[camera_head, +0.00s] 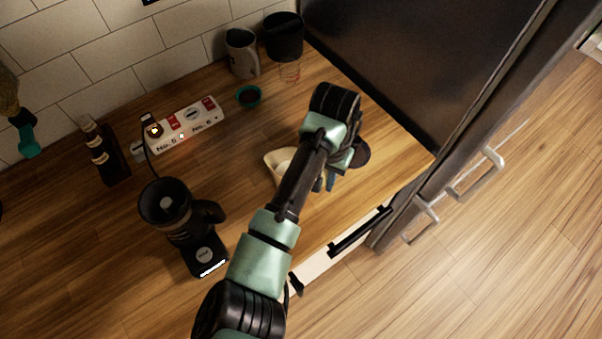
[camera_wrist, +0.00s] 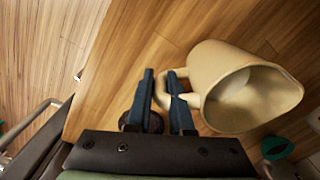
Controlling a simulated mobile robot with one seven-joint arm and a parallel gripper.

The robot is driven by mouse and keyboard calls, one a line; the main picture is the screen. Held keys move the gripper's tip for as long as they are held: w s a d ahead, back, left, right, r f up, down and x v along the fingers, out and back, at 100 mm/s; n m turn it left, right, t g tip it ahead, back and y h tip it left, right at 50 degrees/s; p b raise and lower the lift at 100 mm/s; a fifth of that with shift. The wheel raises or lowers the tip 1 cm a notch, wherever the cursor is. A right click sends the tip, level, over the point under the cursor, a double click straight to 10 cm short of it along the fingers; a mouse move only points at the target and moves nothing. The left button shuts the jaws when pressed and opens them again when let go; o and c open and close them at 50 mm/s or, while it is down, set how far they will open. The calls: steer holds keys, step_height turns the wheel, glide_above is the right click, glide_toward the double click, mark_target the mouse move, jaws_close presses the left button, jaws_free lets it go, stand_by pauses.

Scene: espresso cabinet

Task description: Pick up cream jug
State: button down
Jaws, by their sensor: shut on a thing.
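The cream jug (camera_wrist: 240,92) is a smooth cream-coloured vessel with a wide mouth and a loop handle. In the wrist view its handle lies between the blue fingers of my gripper (camera_wrist: 161,80), which is shut on it. The mouth faces the lower right of that picture. In the head view the jug (camera_head: 277,163) shows left of my arm, over the wooden counter, partly hidden by the arm. I cannot tell whether its base touches the counter.
A coffee grinder (camera_head: 170,215), dark bottle (camera_head: 103,155), labelled power strip (camera_head: 185,125), small teal-rimmed cup (camera_head: 248,97), grey mug (camera_head: 242,55) and black container (camera_head: 284,36) stand on the counter. A dark tall cabinet (camera_head: 420,60) borders it on the right.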

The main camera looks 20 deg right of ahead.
steer(key=shift+r, duration=0.2)
steer(key=shift+r+b, duration=0.35)
steer(key=shift+r, duration=3.35)
steer(key=shift+r+p, duration=0.35)
steer(key=shift+r, duration=0.7)
steer(key=shift+w+r, duration=0.1)
